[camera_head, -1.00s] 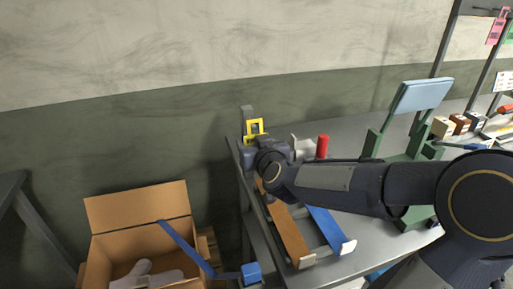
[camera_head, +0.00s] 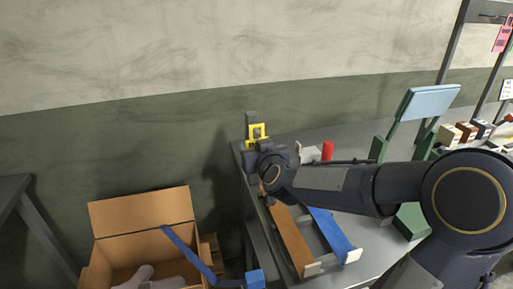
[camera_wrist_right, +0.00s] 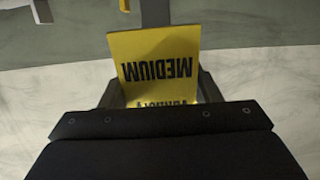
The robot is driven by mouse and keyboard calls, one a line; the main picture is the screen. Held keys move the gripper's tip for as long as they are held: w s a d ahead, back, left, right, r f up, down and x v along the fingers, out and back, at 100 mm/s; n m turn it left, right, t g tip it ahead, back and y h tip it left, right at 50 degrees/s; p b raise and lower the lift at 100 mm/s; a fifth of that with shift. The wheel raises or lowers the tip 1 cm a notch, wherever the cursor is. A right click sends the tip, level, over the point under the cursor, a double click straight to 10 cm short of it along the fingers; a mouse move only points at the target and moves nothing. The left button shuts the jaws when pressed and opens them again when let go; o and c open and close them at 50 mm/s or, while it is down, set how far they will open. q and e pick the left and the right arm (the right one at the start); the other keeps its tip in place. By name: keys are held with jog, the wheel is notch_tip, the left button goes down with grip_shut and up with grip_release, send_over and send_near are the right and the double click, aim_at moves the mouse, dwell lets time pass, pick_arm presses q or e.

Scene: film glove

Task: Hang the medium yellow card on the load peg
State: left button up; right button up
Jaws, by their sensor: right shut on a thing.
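The medium yellow card (camera_head: 264,130) is at the far left end of the bench, in front of a grey upright (camera_head: 251,117). My right gripper (camera_head: 262,150) is shut on the card's lower part. In the right wrist view the card (camera_wrist_right: 155,55) stands between the fingers, with "MEDIUM" printed upside down. A grey post (camera_wrist_right: 153,12) shows behind it. The load peg cannot be told apart from the post, and whether the card touches it cannot be seen. My left gripper is not in view.
Below the arm lie an orange-brown chute (camera_head: 291,243) and a blue chute (camera_head: 333,235). A red cylinder (camera_head: 327,151) and a green stand with a pale blue panel (camera_head: 429,101) are to the right. An open cardboard box (camera_head: 140,212) sits lower left.

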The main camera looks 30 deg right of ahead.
jog(key=o, duration=1)
